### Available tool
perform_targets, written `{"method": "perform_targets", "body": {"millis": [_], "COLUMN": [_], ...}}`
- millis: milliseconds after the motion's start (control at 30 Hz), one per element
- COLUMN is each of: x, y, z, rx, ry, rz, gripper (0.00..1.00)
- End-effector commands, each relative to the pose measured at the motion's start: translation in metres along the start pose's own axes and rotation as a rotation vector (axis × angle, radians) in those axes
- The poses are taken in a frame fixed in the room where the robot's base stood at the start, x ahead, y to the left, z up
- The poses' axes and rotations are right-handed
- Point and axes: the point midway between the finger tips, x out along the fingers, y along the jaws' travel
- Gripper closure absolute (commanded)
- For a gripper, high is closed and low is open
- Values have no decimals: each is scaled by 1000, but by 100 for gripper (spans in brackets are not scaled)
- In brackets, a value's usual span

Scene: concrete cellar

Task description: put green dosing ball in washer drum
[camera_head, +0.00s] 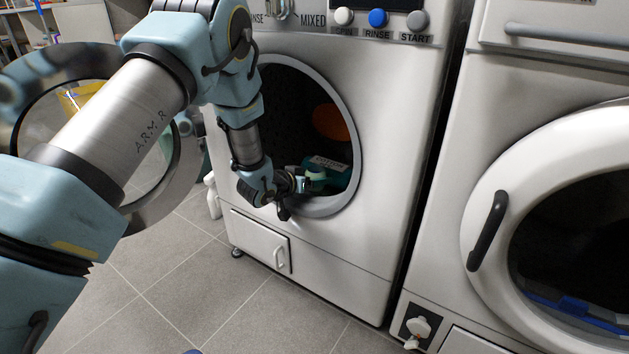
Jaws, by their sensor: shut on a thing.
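The washer (385,150) stands in the middle with its round drum (290,110) opening uncovered. My gripper (304,184) is at the lower part of the opening, at the rim. It is shut on a small light green thing, which I take for the green dosing ball (314,173); it is small and partly hidden by the fingers. Right behind it, low in the drum, is a dark teal item with a white label (328,163). I cannot tell whether the ball touches it.
An orange item (330,122) shows inside the drum. The washer's open round door (178,185) is at left, behind my arm. A second machine (448,200) with a shut door and black handle (487,230) stands at right. The tiled floor (180,270) in front is mostly clear.

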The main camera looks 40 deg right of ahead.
Motion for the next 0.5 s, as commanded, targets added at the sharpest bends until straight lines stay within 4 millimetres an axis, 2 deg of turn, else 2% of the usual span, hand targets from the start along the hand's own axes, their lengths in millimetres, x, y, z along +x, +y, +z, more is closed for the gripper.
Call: {"method": "perform_targets", "body": {"millis": [500], "x": [4], "y": [-2], "z": [11], "rx": [0], "ry": [0], "rz": [0], "gripper": [94]}}
